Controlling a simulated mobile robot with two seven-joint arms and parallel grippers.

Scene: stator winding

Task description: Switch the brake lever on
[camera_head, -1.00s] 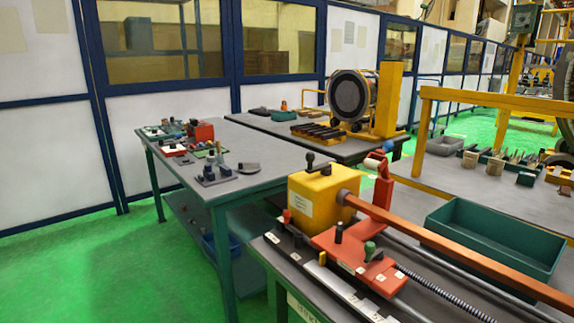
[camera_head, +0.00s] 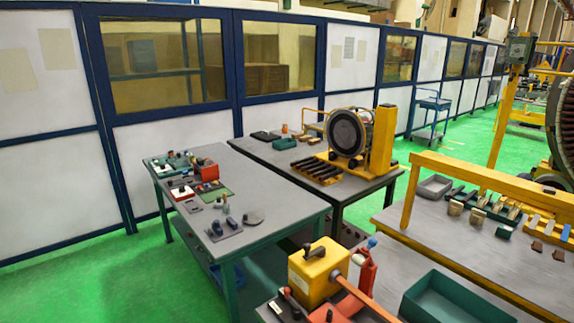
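The winding machine shows at the bottom centre. Its yellow box (camera_head: 313,277) carries a black handle (camera_head: 315,250) on top. A red upright part (camera_head: 366,270) with a blue ball (camera_head: 372,242) stands just right of the box. Small black and red levers (camera_head: 291,296) stick up at the box's lower left. I cannot tell which of these is the brake lever, or its setting. The machine's lower part is cut off by the frame edge. Neither of my grippers is in view.
A green-legged bench (camera_head: 276,203) with small tools stands left of the machine. Behind it is a dark table (camera_head: 262,152) with a round stator on a yellow stand (camera_head: 380,150). A green tray (camera_head: 445,300) lies right of the machine. Green floor (camera_head: 90,285) is clear at left.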

